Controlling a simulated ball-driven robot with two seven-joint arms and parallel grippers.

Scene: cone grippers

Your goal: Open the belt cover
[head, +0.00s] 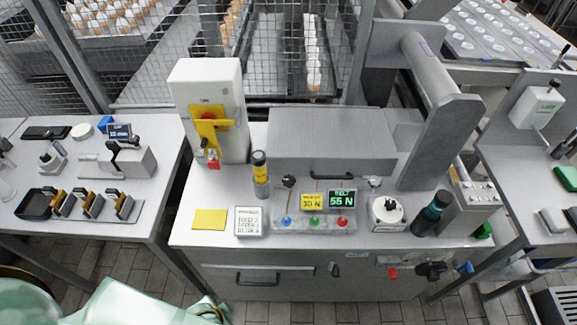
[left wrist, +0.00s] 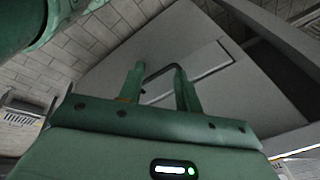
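A wide grey front panel (head: 310,275) with a black bar handle (head: 258,279) sits below the worktop; I cannot tell for certain whether it is the belt cover. A grey box-like housing (head: 330,135) stands on the worktop. My left arm enters at the lower left of the head view, its gripper (head: 210,308) low, left of the panel's handle. In the left wrist view the gripper (left wrist: 158,75) has its green fingers apart. A dark handle (left wrist: 160,68) on a grey panel (left wrist: 205,60) shows between and beyond the fingertips; contact is unclear. My right gripper is not in view.
A black knob (head: 430,270) and a red part (head: 393,273) stick out at the front right. Tiled floor (head: 120,262) is open at left.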

